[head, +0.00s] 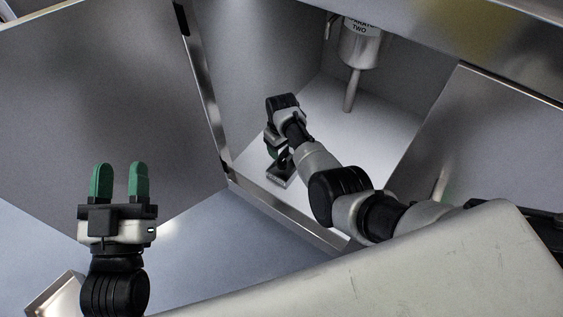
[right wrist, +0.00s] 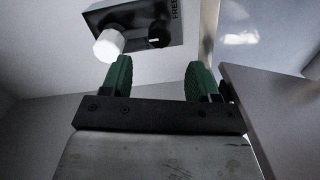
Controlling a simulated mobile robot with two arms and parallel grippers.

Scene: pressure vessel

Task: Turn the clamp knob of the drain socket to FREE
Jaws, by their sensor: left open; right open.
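In the right wrist view, a dark plate (right wrist: 135,17) carries the word FREE near its right end. A black round knob (right wrist: 158,34) with a short white mark sits on it, and the mark is too small to read as a setting. A white cylinder (right wrist: 108,44) stands beside the knob. My right gripper (right wrist: 160,65) is open, its green fingers apart and empty, with the knob just beyond the gap. In the head view, a small grey block (head: 283,176) stands under my right gripper, which is mostly hidden by its wrist. My left gripper (head: 120,172) is open and empty, far left.
My right arm reaches into a metal-walled bay with a light floor (head: 335,190). A metal vessel (head: 360,48) labelled TWO hangs at the back with a pipe below it. The bay's front edge (head: 285,212) and left post (head: 203,95) stand close to the arm.

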